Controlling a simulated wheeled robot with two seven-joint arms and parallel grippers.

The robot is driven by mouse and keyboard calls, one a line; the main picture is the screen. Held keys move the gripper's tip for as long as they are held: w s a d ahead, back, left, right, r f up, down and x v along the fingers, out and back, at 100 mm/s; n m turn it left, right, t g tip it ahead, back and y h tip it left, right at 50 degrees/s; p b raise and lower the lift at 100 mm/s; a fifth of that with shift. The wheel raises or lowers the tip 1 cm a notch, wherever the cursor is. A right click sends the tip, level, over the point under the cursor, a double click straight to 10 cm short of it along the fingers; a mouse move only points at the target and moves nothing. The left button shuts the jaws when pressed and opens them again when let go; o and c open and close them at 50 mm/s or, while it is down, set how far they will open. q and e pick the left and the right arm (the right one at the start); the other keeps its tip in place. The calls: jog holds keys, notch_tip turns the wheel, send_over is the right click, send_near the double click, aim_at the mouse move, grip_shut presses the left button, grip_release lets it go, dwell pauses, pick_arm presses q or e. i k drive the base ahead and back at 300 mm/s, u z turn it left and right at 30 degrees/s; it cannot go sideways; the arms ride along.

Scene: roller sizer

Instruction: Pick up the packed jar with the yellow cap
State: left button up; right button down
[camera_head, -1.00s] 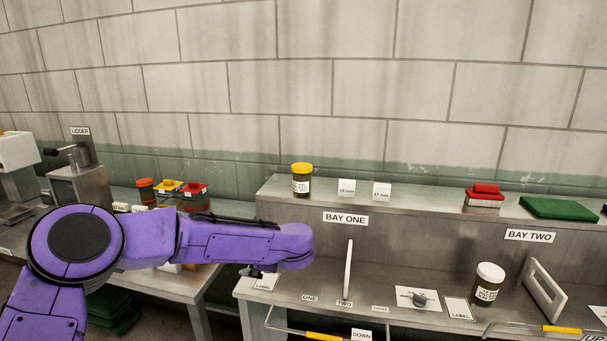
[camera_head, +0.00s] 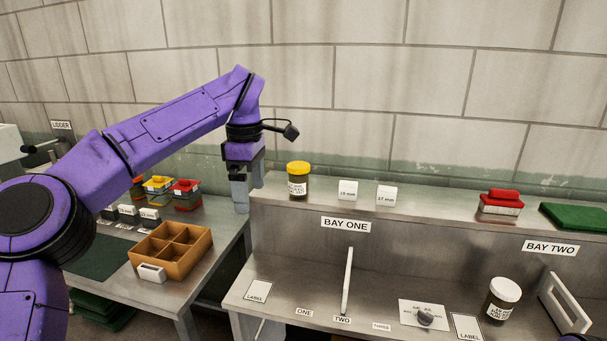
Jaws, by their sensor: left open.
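The jar with the yellow cap (camera_head: 298,181) stands upright on the upper shelf above the BAY ONE sign. It has a dark body and a white label. My left gripper (camera_head: 247,195) points down just left of the jar, by the shelf's left end. Its jaws are open and empty, with a gap between them and the jar. My right gripper is out of view.
Two white blocks (camera_head: 347,190) stand right of the jar on the shelf (camera_head: 430,204). A white-capped jar (camera_head: 502,299) stands on the lower bench beside an upright white frame. An orange divided tray (camera_head: 170,250) sits on the left table.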

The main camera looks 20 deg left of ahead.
aim_at(298, 172)
jog(key=i, duration=1.15)
